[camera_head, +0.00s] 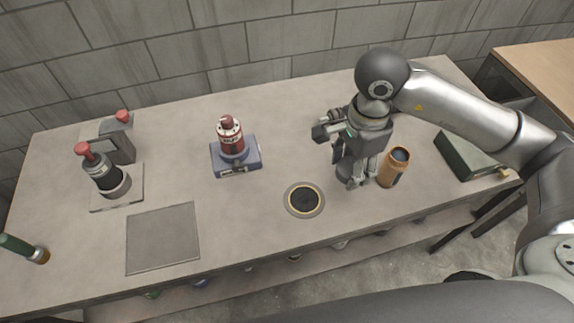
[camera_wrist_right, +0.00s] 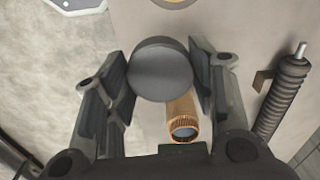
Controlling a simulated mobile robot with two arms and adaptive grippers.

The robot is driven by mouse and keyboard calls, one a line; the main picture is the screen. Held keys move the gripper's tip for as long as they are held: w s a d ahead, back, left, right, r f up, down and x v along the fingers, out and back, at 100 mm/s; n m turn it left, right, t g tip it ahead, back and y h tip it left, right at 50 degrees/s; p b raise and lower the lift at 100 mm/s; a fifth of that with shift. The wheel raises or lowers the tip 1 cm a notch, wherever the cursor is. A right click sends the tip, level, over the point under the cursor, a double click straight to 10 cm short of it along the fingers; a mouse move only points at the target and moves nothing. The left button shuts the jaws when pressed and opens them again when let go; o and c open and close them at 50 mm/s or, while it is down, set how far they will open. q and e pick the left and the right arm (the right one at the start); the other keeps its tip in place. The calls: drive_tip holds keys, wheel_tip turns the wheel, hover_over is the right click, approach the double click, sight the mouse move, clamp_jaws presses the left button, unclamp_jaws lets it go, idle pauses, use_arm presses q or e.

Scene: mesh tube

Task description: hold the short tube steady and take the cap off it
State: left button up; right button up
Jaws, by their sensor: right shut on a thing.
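The short brown tube (camera_head: 393,167) stands upright on the counter at the right. Its top is open and shows a blue-grey inside; it also shows in the right wrist view (camera_wrist_right: 182,112). My right gripper (camera_head: 358,181) is just left of the tube, pointing down. In the right wrist view its fingers are shut on a dark grey round cap (camera_wrist_right: 160,72). The cap is apart from the tube's mouth and partly covers the tube in that view. In the head view the gripper hides most of the cap. My left gripper is not in view.
A round dark pad (camera_head: 304,199) lies left of the gripper. A dark green box (camera_head: 470,155) lies right of the tube. A flat grey square (camera_head: 163,238) lies at the front left. The counter's front edge is close.

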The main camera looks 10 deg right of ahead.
drive_tip(key=shift+m, duration=0.3)
drive_tip(key=shift+w+a, duration=0.2)
drive_tip(key=w+a+f+p, duration=0.3)
drive_tip(key=w+a+f, duration=0.1)
drive_tip(key=w, duration=0.3)
drive_tip(key=p, duration=0.1)
hover_over(298, 169)
drive_tip(key=f, duration=0.5)
drive_tip(key=shift+s+d, duration=0.15)
drive_tip(key=shift+s, duration=0.25)
drive_tip(key=shift+w+f, duration=0.2)
drive_tip(key=shift+f, duration=0.1)
drive_tip(key=f, duration=0.3)
drive_tip(key=shift+w+a+p, duration=0.1)
drive_tip(key=shift+a+p, duration=0.1)
drive_tip(key=shift+p, duration=0.2)
drive_tip(key=shift+f, duration=0.25)
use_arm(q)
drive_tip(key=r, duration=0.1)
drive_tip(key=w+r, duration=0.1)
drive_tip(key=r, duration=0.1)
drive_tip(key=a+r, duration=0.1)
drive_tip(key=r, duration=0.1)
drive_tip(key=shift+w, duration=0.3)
